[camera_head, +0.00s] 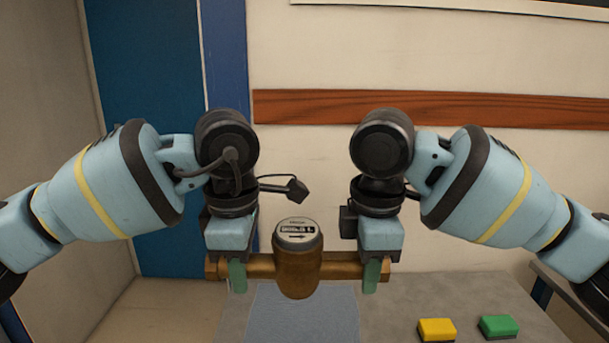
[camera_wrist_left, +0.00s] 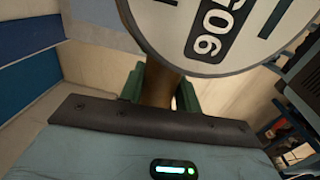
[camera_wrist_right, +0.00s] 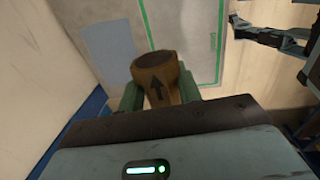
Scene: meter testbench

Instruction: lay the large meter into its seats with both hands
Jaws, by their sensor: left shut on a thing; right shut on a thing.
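The large meter (camera_head: 297,272) is a brass-brown body with a round white dial on top and a pipe running left to right. It hangs roughly level above the table in the head view. My left gripper (camera_head: 238,276) is shut on the pipe's left end and my right gripper (camera_head: 371,274) on its right end. In the left wrist view the meter's dial (camera_wrist_left: 225,30) covers much of the top. In the right wrist view an arrow marks the meter's pipe (camera_wrist_right: 157,85) between the green fingers. I cannot make out the seats in any view.
The grey table (camera_head: 395,297) lies below, with a blue-grey patch (camera_head: 305,315) under the meter. A yellow block (camera_head: 437,329) and a green block (camera_head: 498,326) lie at the front right. A wall with a wooden rail (camera_head: 440,107) stands behind.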

